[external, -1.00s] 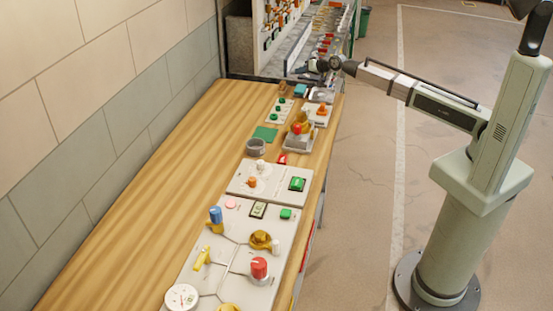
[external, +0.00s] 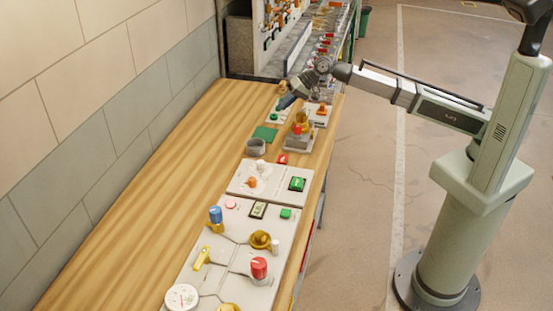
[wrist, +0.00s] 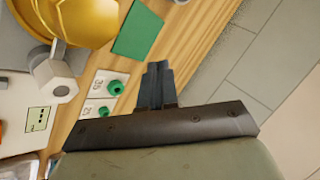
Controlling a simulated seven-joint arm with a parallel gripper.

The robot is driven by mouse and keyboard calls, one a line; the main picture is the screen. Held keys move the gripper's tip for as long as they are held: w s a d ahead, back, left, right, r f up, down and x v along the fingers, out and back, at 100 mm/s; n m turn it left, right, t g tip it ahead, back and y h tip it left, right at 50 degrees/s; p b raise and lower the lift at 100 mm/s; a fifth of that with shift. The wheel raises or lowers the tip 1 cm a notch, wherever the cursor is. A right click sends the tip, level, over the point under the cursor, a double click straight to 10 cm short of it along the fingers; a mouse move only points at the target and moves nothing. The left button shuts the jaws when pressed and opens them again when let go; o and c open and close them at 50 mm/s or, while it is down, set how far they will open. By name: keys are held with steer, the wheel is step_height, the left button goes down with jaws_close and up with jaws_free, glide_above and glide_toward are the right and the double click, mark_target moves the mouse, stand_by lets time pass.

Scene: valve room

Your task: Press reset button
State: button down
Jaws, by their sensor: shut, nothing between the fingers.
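My gripper (external: 287,102) is shut and empty, above the far part of the wooden bench in the external view. In the wrist view its closed dark fingers (wrist: 157,84) show close to a white plate (wrist: 93,82) with green round knobs (wrist: 115,88). I cannot tell whether they touch it. No label reading reset is legible. Button-like parts in the external view include a pink round one (external: 231,204) and a small green one (external: 286,214) on the near white panel, and a green rocker-like one (external: 297,184) on the middle panel.
A yellow device with a red part (external: 298,130) stands beside the gripper; its yellow dome (wrist: 80,18) shows in the wrist view. A green square (external: 265,134) and grey ring (external: 256,147) lie nearer. The bench's left side (external: 150,180) is clear, along the wall.

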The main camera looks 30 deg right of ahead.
steer(key=s+a+n+t+h, duration=0.15)
steer(key=s+a+n, duration=0.25)
steer(key=s+a, duration=0.55)
steer(key=s+a+n+h, duration=0.25)
steer(key=s+a, duration=0.35)
steer(key=s, duration=0.6)
step_height(320, 180, up, 4)
steer(key=n+t, duration=0.4)
steer(key=n, duration=0.3)
glide_above(289, 213)
steer(key=shift+a+f, duration=0.1)
steer(key=shift+a, duration=0.05)
steer(key=shift+f, duration=4.45)
steer(key=shift+f, duration=0.9)
steer(key=shift+r, duration=0.95)
